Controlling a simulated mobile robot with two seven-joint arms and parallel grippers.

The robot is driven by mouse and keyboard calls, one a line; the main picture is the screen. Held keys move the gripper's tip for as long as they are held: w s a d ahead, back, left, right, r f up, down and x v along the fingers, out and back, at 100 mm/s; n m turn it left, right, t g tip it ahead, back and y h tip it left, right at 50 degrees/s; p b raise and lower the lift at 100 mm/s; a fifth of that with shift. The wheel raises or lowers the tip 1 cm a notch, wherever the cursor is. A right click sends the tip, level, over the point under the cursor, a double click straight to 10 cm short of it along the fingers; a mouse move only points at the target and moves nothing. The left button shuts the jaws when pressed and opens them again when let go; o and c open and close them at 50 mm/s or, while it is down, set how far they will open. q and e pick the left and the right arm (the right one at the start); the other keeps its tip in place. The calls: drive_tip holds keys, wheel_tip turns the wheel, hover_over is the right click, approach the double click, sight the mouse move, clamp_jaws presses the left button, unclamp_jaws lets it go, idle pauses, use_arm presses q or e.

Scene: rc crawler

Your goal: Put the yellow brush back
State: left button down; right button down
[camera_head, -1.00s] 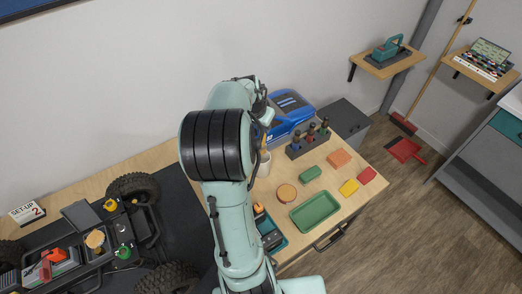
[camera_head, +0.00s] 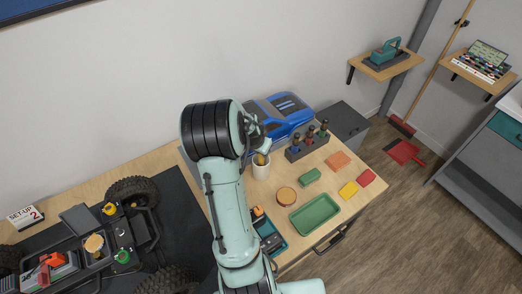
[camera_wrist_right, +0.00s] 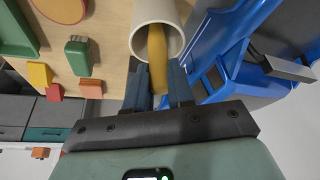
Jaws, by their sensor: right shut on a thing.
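The yellow brush (camera_wrist_right: 157,55) shows its handle in the right wrist view, running into the mouth of a white cup (camera_wrist_right: 143,12). My right gripper (camera_wrist_right: 159,90) is shut on the handle's outer end, just outside the rim. In the head view a bit of the brush (camera_head: 260,159) shows above the white cup (camera_head: 261,171), which stands upright on the wooden table. My right arm hides most of the gripper there. The brush's lower end is hidden inside the cup. My left gripper is in neither view.
A blue car body (camera_head: 279,114) lies just behind the cup. A holder with several drivers (camera_head: 307,143), a green tray (camera_head: 315,214) and coloured blocks stand to its right. A crawler chassis (camera_head: 115,235) sits on the dark mat at left.

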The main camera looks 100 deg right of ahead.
drive_tip(key=shift+f, duration=0.15)
drive_tip(key=c, duration=1)
unclamp_jaws()
drive_tip(key=v, duration=1.2)
